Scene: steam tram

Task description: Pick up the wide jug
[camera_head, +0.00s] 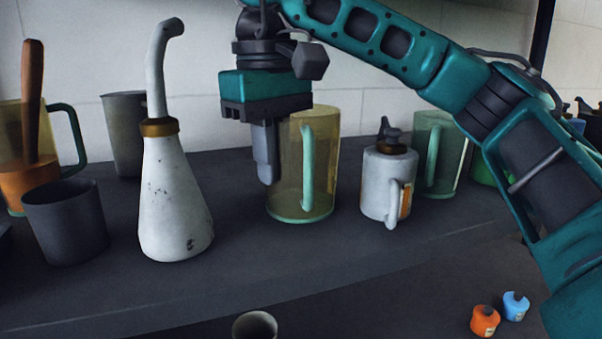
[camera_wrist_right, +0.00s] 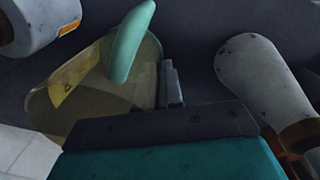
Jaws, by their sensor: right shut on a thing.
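The wide jug (camera_head: 290,185) is a see-through yellowish vessel with a pale green handle and base rim. It stands upright on the dark surface in the middle of the head view. My right gripper (camera_head: 268,178) points down at the jug's left side, its fingers shut on the jug's wall. In the right wrist view the jug (camera_wrist_right: 95,90) lies beside the gripper fingers (camera_wrist_right: 170,88), with its green handle toward the top. The far finger is partly hidden by the jug and the near finger. My left gripper is in neither view.
A white long-necked oil can (camera_head: 175,200) stands left of the jug, and a white canister (camera_head: 380,185) close on its right. Similar jugs (camera_head: 440,150) stand farther right and far left. A dark cup (camera_head: 65,222) is at left. Small orange and blue pieces (camera_head: 485,320) lie lower right.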

